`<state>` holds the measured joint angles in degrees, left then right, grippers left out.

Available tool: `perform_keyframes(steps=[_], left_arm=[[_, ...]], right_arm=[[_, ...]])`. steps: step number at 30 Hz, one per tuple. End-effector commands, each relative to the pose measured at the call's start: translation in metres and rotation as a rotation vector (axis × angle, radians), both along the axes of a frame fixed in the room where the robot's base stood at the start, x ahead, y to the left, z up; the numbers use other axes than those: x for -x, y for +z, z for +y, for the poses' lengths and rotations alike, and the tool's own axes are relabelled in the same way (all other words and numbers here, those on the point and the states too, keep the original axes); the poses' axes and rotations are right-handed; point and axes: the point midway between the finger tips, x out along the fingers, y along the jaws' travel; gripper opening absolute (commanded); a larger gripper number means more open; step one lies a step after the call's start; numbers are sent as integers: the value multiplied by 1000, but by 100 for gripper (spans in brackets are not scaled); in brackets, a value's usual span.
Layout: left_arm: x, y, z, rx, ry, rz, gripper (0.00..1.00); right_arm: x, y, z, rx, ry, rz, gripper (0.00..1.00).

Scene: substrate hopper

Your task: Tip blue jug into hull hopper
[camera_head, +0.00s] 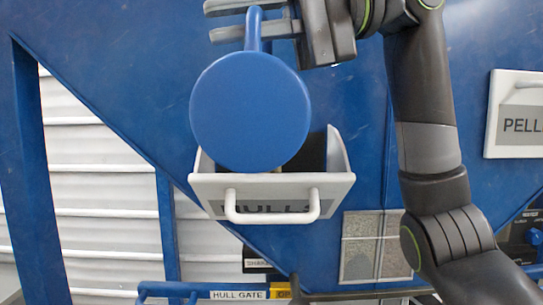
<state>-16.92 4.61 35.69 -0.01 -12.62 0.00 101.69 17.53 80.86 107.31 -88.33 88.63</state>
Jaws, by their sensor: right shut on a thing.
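The blue jug (250,112) is tipped over the hull hopper, with a flat round face toward me; its mouth is hidden. The hull hopper (204,188) is an open white tilt-out chute with a handle and a partly covered "HULLS" label. The jug covers much of its opening, and a dark inside shows at the right. My right gripper (228,21) is shut on the jug's handle, above the jug. A small pale yellowish patch shows below the jug's lower edge; I cannot tell what it is. My left gripper is out of view.
A closed white chute with a "PELL..." label (515,125) is at the right. Below run a blue rail and a "HULL GATE" label (238,295). A blue post (30,160) stands at the left. The sloped blue panel lies behind the jug.

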Motion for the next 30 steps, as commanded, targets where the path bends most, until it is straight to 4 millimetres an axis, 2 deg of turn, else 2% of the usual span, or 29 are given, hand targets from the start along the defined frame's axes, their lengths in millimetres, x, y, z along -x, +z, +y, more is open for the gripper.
perform_keyframes(steps=[1, 5, 12, 18, 30], left_arm=[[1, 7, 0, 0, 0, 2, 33], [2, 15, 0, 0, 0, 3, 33], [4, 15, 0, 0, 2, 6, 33], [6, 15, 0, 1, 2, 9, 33], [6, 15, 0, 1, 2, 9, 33]], right_arm=[[-8, 5, -1, -10, -1, 56, 0], [-28, 8, -3, -30, -1, 207, 0], [-52, 15, -7, -51, -2, 375, 0], [-59, 18, -8, -58, -1, 430, 0], [-60, 18, -8, -58, 0, 434, 0]])
